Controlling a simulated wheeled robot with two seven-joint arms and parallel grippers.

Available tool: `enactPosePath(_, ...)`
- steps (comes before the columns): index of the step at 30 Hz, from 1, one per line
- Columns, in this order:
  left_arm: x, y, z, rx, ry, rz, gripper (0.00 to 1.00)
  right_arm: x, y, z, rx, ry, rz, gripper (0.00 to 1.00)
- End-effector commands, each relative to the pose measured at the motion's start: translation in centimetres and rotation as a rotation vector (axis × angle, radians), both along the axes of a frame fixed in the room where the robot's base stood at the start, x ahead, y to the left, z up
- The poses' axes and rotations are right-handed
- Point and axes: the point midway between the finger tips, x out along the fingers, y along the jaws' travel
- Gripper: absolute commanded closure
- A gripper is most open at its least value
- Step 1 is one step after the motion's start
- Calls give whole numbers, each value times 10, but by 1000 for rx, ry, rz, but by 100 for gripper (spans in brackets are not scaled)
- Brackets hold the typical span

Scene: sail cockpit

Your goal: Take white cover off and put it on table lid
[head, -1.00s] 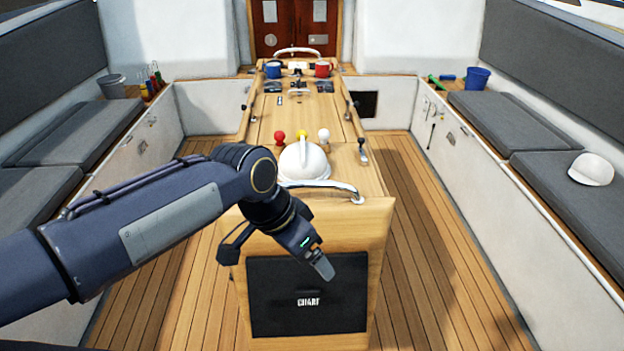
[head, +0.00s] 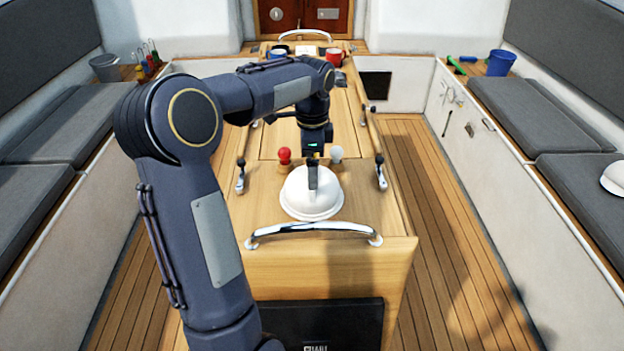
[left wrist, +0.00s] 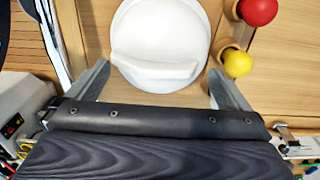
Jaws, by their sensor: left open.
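The white cover (head: 311,196) is a round dome with a raised ridge handle, sitting on the near part of the wooden table (head: 260,205). In the left wrist view the cover (left wrist: 160,40) lies just beyond the fingers. My left gripper (head: 313,180) points down at the cover's far side, over or close to its top. In the left wrist view its two fingers (left wrist: 158,85) are spread wide on either side of the cover's ridge, with nothing between them gripped. Whether a finger touches the cover is unclear. My right gripper is not in view.
A red knob (head: 284,155), a white knob (head: 336,153) and a yellow knob (left wrist: 238,63) stand close behind the cover. A chrome rail (head: 313,229) spans the table's near edge. Levers flank the table.

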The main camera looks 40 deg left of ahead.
Motion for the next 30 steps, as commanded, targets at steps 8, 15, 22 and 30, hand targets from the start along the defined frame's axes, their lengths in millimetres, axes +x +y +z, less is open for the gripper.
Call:
enactPosePath(8,0,0,-22,0,-1,1,0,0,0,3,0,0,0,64)
enactPosePath(15,0,0,-22,0,-1,1,12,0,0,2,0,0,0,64)
enactPosePath(22,0,0,-21,-1,-2,1,29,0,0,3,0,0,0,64)
enactPosePath(30,1,0,-15,0,-4,1,29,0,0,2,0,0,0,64)
